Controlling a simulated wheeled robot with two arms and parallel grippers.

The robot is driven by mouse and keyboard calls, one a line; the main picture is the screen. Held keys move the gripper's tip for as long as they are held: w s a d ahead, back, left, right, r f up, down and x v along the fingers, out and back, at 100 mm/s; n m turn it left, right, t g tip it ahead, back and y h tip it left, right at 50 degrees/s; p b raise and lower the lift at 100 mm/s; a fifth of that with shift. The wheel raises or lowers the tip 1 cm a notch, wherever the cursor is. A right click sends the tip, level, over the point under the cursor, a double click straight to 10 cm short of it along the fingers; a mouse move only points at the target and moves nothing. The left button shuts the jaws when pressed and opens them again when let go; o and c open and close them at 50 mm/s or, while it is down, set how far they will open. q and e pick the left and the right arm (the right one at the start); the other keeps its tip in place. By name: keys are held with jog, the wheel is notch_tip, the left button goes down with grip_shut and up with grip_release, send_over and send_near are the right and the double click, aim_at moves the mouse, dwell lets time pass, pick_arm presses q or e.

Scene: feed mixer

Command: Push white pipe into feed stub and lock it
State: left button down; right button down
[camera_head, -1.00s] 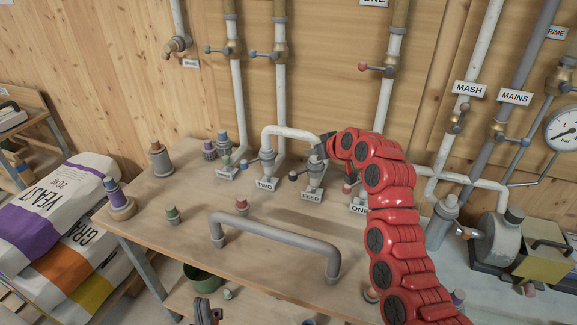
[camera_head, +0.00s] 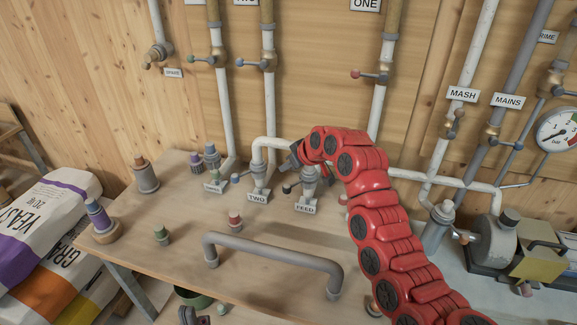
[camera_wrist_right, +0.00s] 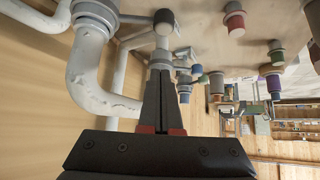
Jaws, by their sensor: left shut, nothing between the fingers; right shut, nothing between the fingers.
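The white pipe (camera_head: 273,143) arches from the stub labelled TWO (camera_head: 258,180) toward the feed stub (camera_head: 309,188), labelled FEED. My right gripper hides its feed end in the head view. In the right wrist view, the white pipe's bend (camera_wrist_right: 88,75) is left of the fingers. The feed stub's lever with a black knob (camera_head: 287,188) points left. My right gripper (camera_head: 294,158) is shut and empty beside the pipe, above the lever; I cannot tell whether it touches. Its closed fingers show in the wrist view (camera_wrist_right: 160,75).
A grey bent pipe (camera_head: 270,257) stands on the bench in front. A pump (camera_head: 497,240) is at right. The bench front is mostly clear.

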aim_at(293, 185)
jog(key=f+p, duration=0.1)
jog(key=f, duration=0.1)
jog(key=f+p, duration=0.2)
jog(key=w+f+p, duration=0.1)
jog(key=f, duration=0.1)
jog(key=shift+a+p, duration=0.35)
dwell(0.6)
jog(key=shift+f, duration=0.1)
